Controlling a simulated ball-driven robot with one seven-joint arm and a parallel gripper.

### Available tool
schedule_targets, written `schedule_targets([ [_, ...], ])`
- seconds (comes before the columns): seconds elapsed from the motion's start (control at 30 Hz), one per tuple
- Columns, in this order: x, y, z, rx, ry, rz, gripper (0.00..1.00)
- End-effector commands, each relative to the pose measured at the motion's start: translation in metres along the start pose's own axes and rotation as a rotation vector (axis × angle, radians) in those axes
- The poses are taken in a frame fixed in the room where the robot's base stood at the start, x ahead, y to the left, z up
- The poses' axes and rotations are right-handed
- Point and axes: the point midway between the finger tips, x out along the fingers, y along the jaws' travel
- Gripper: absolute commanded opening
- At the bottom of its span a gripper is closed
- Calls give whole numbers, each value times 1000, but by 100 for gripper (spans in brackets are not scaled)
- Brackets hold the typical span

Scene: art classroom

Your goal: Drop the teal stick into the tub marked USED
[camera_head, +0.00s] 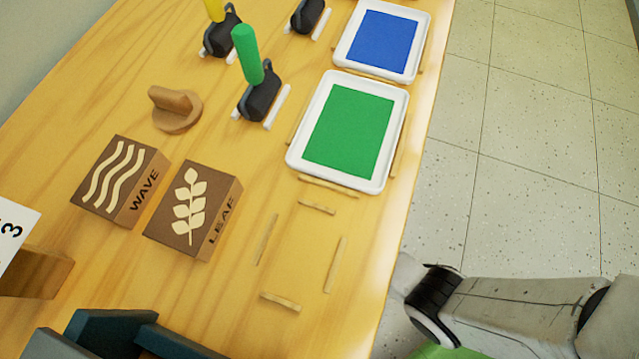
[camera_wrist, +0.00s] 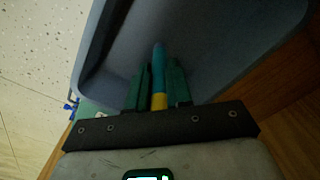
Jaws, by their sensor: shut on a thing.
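My gripper (camera_wrist: 160,76), with dark green fingers, shows in the wrist view. It is shut on the teal stick (camera_wrist: 158,56), which has a yellow section nearer my palm. The stick's teal end points away from my palm, over the inside of a grey-blue tub (camera_wrist: 215,45). I cannot tell how far above the tub's floor the stick is. No marking on the tub is visible. The head view shows neither my gripper nor the stick.
In the head view the wooden table holds a green tray (camera_head: 299,150), a blue tray (camera_head: 339,48), a WAVE block (camera_head: 113,177), a LEAF block (camera_head: 190,205), a wooden knob (camera_head: 176,110) and a green-handled tool (camera_head: 246,55). Wooden strips (camera_head: 336,264) lie at front.

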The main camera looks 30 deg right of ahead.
Motion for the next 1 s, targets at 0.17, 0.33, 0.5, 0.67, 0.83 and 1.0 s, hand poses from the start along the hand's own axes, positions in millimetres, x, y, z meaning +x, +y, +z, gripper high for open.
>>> schedule_targets([
  [0.17,20,0,0,0,0,0,0],
  [0.33,21,0,0,0,0,0,0],
  [0.5,20,0,0,0,0,0,21],
  [0.67,20,0,0,0,0,0,36],
  [0.83,20,0,0,0,0,0,50],
  [1.0,20,0,0,0,0,0,50],
])
